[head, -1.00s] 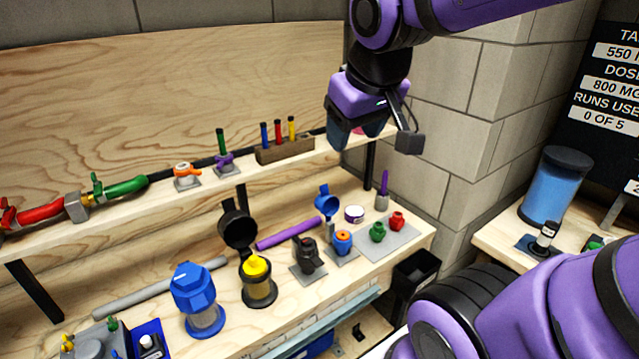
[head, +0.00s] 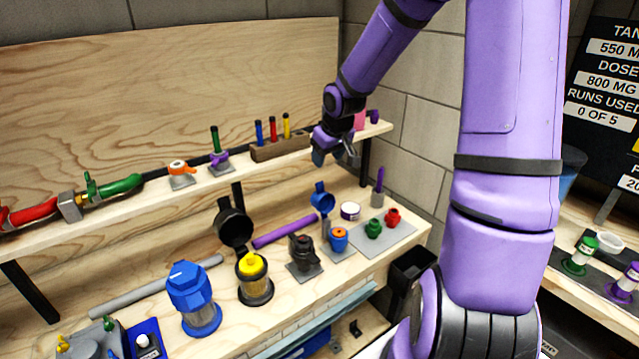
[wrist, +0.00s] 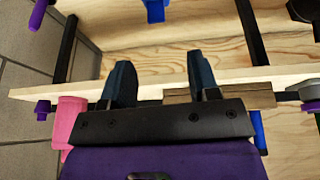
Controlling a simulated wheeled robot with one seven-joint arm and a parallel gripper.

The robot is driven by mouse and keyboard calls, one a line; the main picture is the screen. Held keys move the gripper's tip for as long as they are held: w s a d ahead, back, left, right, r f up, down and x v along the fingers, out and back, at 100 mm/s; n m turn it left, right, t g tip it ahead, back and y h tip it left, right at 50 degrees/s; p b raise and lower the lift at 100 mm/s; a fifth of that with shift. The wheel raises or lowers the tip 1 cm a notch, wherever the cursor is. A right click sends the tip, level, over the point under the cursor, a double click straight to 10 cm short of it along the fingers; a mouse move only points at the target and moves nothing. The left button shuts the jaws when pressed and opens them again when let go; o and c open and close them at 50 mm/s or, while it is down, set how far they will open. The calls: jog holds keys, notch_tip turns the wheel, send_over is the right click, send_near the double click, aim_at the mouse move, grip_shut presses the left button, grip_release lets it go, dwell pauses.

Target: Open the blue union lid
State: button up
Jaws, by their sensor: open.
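A small blue union (head: 338,244) with an orange centre stands on a grey plate on the lower bench. A blue cup-shaped lid (head: 322,198) stands raised above and behind it; it looks hinged to that fitting. A blue part, probably this lid, shows at the top edge of the wrist view (wrist: 155,10). A larger blue-capped housing (head: 190,290) stands at the front left. My gripper (head: 332,156) is open and empty near the upper shelf's right part, above and behind the raised lid. Its two dark fingers are spread apart in the wrist view (wrist: 160,72).
The upper shelf (head: 120,198) carries a wooden block (head: 280,149) with coloured pegs and a pink object (head: 360,121) near my gripper. A yellow-topped filter (head: 254,275), a black fitting (head: 302,252), a purple rod (head: 285,231) and green and red pieces (head: 373,228) crowd the bench.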

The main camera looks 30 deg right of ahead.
aim_at(320, 183)
jog(key=x, duration=1.3)
jog(key=shift+w+d+r, duration=0.15)
jog(key=shift+w+d, duration=0.15)
jog(key=shift+d, duration=0.1)
grip_shut()
jog(key=shift+s, duration=0.1)
